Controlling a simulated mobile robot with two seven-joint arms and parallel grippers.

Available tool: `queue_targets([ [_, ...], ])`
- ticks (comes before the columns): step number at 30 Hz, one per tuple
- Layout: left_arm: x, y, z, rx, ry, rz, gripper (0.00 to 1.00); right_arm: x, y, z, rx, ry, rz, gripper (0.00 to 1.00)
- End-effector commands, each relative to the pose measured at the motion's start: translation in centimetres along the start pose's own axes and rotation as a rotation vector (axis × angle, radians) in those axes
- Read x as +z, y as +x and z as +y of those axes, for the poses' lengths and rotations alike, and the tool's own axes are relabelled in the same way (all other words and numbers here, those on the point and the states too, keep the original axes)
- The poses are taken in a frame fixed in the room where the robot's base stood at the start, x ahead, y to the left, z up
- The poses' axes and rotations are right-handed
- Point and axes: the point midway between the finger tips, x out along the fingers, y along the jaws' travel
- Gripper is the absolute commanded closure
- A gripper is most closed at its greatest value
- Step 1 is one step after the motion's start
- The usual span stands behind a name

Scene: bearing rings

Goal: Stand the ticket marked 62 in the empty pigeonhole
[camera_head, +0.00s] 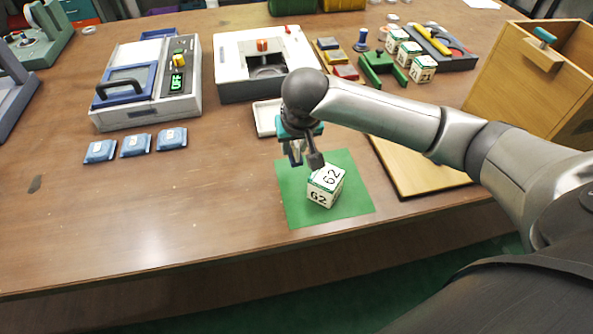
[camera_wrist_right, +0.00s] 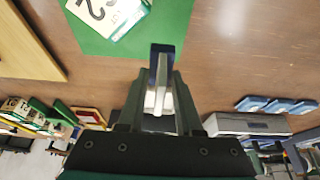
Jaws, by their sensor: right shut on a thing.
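A white block marked 62 with green edges (camera_head: 326,187) rests on a green mat (camera_head: 350,206); its corner also shows at the top of the right wrist view (camera_wrist_right: 110,14). My right gripper (camera_head: 305,158) is over the mat just behind the block. In the wrist view my right gripper (camera_wrist_right: 160,75) is shut on a thin blue-and-white piece, seen nearly edge-on; no marking on it can be read. The 62 block is outside the jaws. I cannot make out an empty pigeonhole. My left gripper is not in view.
White-and-green blocks (camera_head: 409,53) stand in a row beside a green holder (camera_head: 376,72) at the back right. A wooden board (camera_head: 415,172) and wooden box (camera_head: 525,78) lie right. A blue-lidded machine (camera_head: 150,84) and three blue blocks (camera_head: 135,145) stand left. The front left tabletop is clear.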

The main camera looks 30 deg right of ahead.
Motion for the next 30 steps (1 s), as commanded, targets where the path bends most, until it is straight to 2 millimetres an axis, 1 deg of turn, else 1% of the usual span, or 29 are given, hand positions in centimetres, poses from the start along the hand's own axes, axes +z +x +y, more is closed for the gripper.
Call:
queue_targets([
  [1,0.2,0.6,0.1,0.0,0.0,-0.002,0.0,0.5,1.3,0.0,0.001,0.001,-0.001,1.0],
  [3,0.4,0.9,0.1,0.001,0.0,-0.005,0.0,1.0,2.3,0.0,0.001,0.0,-0.002,1.0],
  [11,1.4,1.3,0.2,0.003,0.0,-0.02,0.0,1.6,4.0,-0.1,-0.001,0.001,0.001,1.0],
  [18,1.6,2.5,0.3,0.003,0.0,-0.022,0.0,3.0,7.2,0.0,0.0,0.0,0.0,1.0],
  [29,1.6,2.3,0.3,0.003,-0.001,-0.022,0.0,3.1,7.4,-0.1,-0.001,0.001,0.0,1.0],
  [30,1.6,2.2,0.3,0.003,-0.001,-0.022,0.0,3.1,7.5,-0.1,-0.001,0.001,-0.001,0.65],
])
